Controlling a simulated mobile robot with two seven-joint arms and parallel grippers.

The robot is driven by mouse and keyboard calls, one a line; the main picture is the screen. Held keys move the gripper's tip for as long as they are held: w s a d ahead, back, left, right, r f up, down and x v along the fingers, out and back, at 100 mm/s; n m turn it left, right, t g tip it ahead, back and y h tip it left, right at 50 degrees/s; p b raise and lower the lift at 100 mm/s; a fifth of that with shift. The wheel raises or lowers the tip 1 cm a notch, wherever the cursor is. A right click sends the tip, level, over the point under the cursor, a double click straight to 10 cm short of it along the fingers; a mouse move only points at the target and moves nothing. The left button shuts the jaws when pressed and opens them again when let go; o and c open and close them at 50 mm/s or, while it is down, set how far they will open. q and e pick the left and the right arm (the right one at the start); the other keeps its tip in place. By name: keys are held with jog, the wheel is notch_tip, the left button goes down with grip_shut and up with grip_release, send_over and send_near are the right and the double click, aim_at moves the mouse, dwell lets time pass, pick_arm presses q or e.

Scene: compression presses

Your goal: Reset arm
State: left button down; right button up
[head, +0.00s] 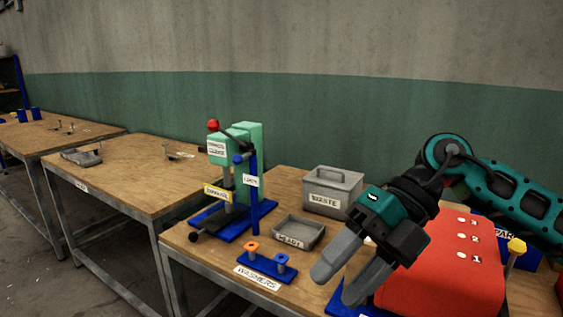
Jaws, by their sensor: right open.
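My right arm comes in from the right. Its gripper (349,275) is open and empty, with its two grey fingers pointing down and left. It is above the front part of the near table, between the washer holder and a red block (440,265) marked 1, 2 and 3. My left gripper is not in the picture. A green press (249,170) with a red-knobbed lever and a blue base stands on the near table, left of the gripper.
A blue washer holder (267,265) with an orange washer, a grey tray labelled READY (299,231) and a lidded WASTE box (332,192) stand near the press. A yellow-topped peg (516,247) is at the right. Two more tables extend left, mostly bare.

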jog(key=a+r+m+t+y, duration=0.1)
jog(key=a+m+y, duration=0.4)
jog(key=a+y, duration=0.5)
jog(key=w+d+f+m+t+h, duration=0.3)
jog(key=d+f+m+t+h, duration=0.25)
jog(key=f+m+t, duration=0.55)
jog(key=w+d+f+m+t+h, duration=0.35)
jog(key=d+f+m+t, duration=0.25)
jog(key=m+t, duration=0.6)
jog(key=s+d+f+m+g+h, duration=0.4)
jog(key=s+f, duration=0.3)
jog(key=f, duration=0.3)
jog(key=s+d+f+m+g+h, duration=0.3)
jog(key=s+f, duration=0.4)
jog(key=f, duration=0.3)
jog(key=shift+s+d+m+g+h, duration=0.35)
jog(key=shift+d+g, duration=0.3)
jog(key=shift+g, duration=0.45)
jog(key=shift+w+f, duration=0.1)
